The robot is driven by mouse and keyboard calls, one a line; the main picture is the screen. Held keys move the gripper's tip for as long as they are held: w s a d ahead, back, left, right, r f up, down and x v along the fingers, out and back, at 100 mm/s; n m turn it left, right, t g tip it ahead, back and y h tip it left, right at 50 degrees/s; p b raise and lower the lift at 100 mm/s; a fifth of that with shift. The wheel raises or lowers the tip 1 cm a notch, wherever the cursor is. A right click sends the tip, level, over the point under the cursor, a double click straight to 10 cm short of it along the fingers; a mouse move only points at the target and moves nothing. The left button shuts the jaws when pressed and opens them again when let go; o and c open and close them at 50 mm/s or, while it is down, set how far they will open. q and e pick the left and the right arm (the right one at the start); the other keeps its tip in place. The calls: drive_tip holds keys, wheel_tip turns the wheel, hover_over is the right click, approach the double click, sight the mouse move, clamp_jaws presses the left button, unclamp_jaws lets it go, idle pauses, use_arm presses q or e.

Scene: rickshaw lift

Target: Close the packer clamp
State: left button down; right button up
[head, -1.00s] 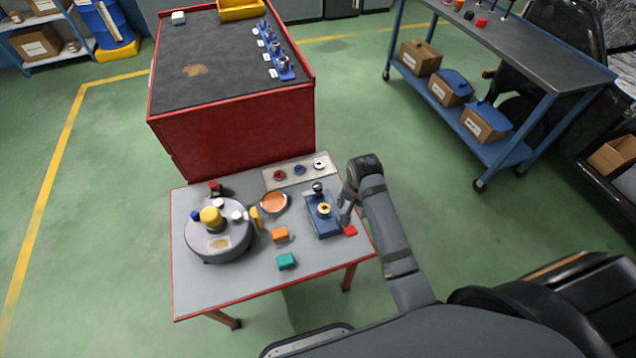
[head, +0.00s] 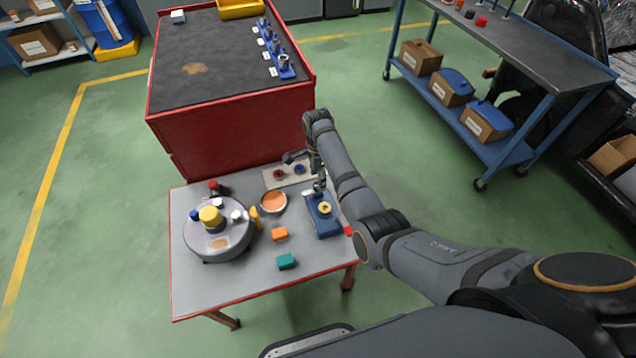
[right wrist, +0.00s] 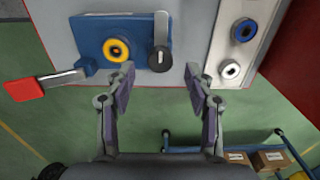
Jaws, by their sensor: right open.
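The packer clamp looks to be the blue block (head: 323,222) on the small table's right side. It carries a yellow ring (right wrist: 117,50) and a grey lever (right wrist: 161,30) with a dark round end. A red-ended metal bar (right wrist: 45,84) sticks out from the block's side; its red end (head: 348,231) also shows in the head view. My right gripper (right wrist: 159,70) is open and empty. In the right wrist view the grey lever's end lies just ahead of the gap between its fingertips. My left gripper is out of view.
A pale strip (head: 270,183) with coloured rings lies beside the clamp. A round grey turntable (head: 217,241), an orange dish (head: 273,203), an orange block (head: 280,235) and a teal block (head: 287,261) stand on the table. A red cabinet (head: 235,135) stands behind.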

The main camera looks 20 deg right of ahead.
sight(312, 189)
drive_tip(key=shift+f, duration=1.6)
clamp_jaws()
